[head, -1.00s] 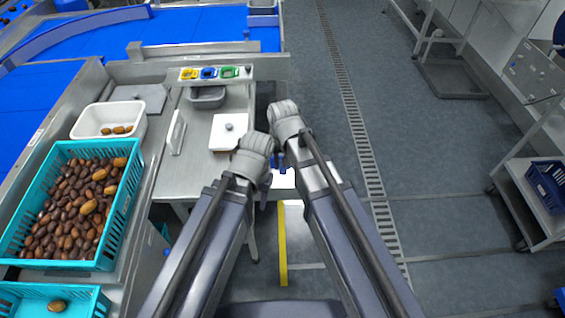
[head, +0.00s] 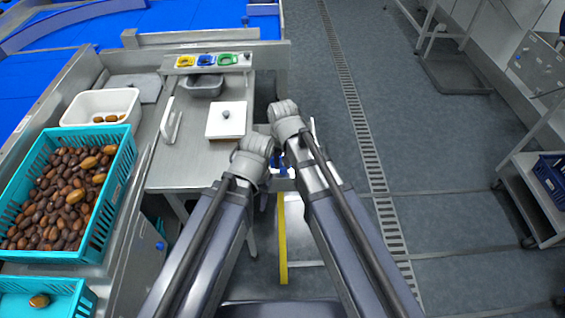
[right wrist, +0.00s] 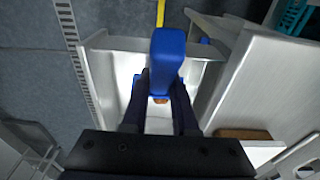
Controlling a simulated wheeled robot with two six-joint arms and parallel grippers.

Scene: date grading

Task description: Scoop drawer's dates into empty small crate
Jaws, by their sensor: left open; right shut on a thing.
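My right gripper (right wrist: 160,95) is shut on a blue scoop (right wrist: 167,58), held over an open drawer (right wrist: 115,65) with a pale inside. In the head view my wrists hide most of the drawer and scoop; only bits of blue and white show. My left gripper (head: 268,182) hangs beside them, open, its fingers mostly hidden. A small turquoise crate (head: 85,292) at the lower left holds one date (head: 39,300). I cannot see an empty small crate.
A big turquoise crate (head: 122,178) full of dates stands at left. A white tub (head: 75,115) with several dates is behind it. A white lidded box (head: 226,118) and a grey bin (head: 203,88) stand on the steel bench (head: 185,160).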

